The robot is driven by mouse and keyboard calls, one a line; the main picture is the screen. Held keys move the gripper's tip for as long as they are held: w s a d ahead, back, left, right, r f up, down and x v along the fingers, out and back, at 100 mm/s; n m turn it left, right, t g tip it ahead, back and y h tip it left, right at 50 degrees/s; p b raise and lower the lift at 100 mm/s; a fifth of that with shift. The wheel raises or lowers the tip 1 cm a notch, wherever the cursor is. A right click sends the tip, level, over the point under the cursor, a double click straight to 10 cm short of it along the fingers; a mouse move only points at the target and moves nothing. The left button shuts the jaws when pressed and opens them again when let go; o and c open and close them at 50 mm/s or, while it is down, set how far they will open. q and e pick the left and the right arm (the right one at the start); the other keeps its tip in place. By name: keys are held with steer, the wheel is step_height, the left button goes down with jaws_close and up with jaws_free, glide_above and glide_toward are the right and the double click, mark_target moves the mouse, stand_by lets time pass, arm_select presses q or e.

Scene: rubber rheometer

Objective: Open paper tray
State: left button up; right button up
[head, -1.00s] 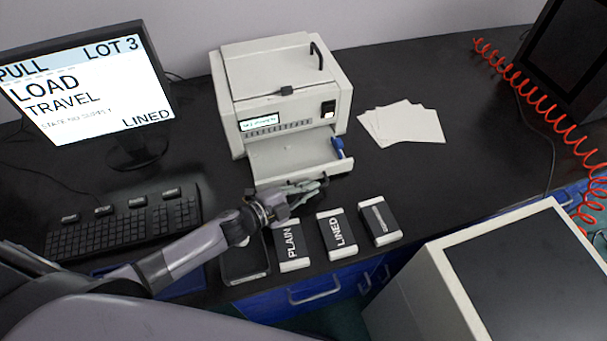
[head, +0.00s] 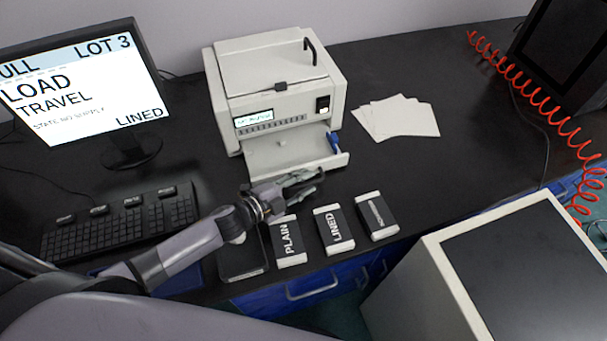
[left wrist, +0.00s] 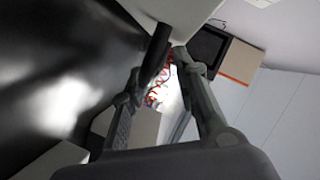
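The light grey machine (head: 275,85) stands at the back, with its paper tray (head: 290,155) pulled out at the front. The tray looks empty, with a blue part (head: 334,143) at its right side. My left gripper (head: 316,181) is just in front of the tray's front face. Its fingers look spread apart. In the left wrist view the fingers (left wrist: 160,72) stand apart near a dark bar (left wrist: 157,50), which looks like the tray handle. I cannot tell whether they touch it. My right gripper is not in view.
Several packs, two labelled PLAIN (head: 289,240) and LINED (head: 334,229), lie in front of the tray. Loose white sheets (head: 400,118) lie right of the machine. A keyboard (head: 120,222) and monitor (head: 80,85) are left. A grey cabinet (head: 440,265) stands front right.

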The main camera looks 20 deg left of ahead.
arm_select(q)
step_height(320, 180, up, 9)
steer(key=shift+r, duration=0.15)
stand_by(0.7)
